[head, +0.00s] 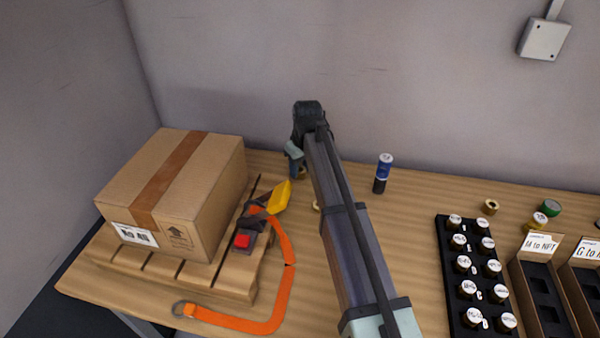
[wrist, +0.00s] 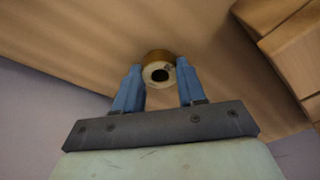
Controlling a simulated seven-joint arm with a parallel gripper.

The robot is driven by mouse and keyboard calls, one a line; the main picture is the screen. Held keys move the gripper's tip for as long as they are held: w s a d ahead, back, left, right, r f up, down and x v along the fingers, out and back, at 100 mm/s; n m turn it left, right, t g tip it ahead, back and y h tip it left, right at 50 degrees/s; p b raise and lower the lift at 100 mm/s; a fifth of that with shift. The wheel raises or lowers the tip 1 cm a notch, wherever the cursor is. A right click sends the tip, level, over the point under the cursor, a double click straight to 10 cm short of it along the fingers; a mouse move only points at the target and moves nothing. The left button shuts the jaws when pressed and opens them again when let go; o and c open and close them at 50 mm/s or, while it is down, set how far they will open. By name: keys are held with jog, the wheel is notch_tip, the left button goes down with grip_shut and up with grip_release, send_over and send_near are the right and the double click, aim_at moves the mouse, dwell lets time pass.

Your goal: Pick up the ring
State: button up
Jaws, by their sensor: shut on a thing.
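The ring (wrist: 158,57) is a short brass-coloured piece with a pale face and a dark hole. In the wrist view it sits between the tips of the two blue fingers of my gripper (wrist: 160,73), which is shut on it. In the head view my gripper (head: 296,165) is low over the back of the table, right of the cardboard box. There, only a small brass bit shows beside the fingers, and the arm hides part of that area. I cannot tell whether the ring touches the table.
A cardboard box (head: 170,190) stands on a pallet (head: 190,278) at left, with an orange strap (head: 283,290) beside it. Another brass ring (head: 490,206), a black rack (head: 448,270) of capped fittings and labelled bins (head: 540,245) are further right.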

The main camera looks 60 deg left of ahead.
jog(key=c, duration=0.4)
jog(key=shift+r, duration=0.15)
